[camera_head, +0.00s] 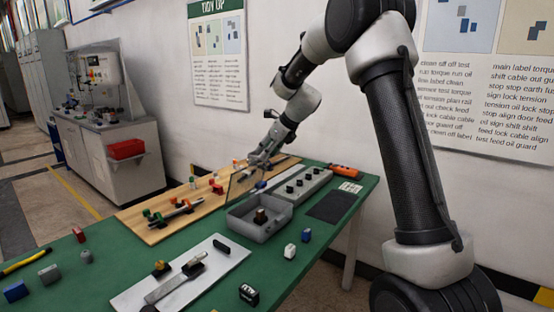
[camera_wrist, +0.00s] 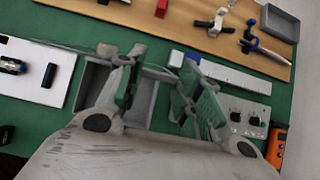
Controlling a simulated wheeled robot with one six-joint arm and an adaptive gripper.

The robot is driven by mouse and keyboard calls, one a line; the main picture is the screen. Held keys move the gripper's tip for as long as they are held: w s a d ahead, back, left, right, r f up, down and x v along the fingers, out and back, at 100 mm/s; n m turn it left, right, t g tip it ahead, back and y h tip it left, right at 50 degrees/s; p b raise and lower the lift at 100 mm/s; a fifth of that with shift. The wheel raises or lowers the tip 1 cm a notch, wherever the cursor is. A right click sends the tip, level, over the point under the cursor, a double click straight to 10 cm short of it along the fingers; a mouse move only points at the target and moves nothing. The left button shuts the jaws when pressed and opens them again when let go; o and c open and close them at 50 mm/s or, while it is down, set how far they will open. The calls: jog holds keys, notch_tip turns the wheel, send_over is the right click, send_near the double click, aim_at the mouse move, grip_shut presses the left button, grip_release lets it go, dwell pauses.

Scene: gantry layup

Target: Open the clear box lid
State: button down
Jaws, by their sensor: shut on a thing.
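The grey box (camera_head: 252,229) stands on the green table, with a small dark brown and black item (camera_head: 260,216) inside. Its clear lid (camera_head: 240,187) stands steeply tilted up at the box's back left side. My gripper (camera_head: 259,162) is at the upper edge of the lid and shut on it. In the wrist view, my gripper's fingers (camera_wrist: 160,70) partly hide the box (camera_wrist: 92,82). The lid is see-through there, and only a thin line of it shows clearly. The exact contact of the fingertips is hard to make out.
A wooden board (camera_head: 160,229) with clamps and small parts lies behind the box. A grey strip with black knobs (camera_head: 301,187) lies to the right, near an orange tool (camera_head: 345,171). A white plate (camera_head: 180,284) lies in front. Small blocks lie right of the box.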

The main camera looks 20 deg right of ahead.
jog(key=w+a+g, duration=0.1)
jog(key=w+a, duration=0.6)
jog(key=w, duration=0.3)
jog(key=shift+a+r+h, duration=0.15)
jog(key=shift+r+h, duration=0.2)
jog(key=shift+h, duration=0.05)
jog(key=shift+w, duration=0.1)
jog(key=c, duration=1)
grip_release()
jog(key=shift+f, duration=0.1)
jog(key=shift+o, duration=0.2)
jog(key=v, duration=1.2)
jog(key=shift+w, duration=0.15)
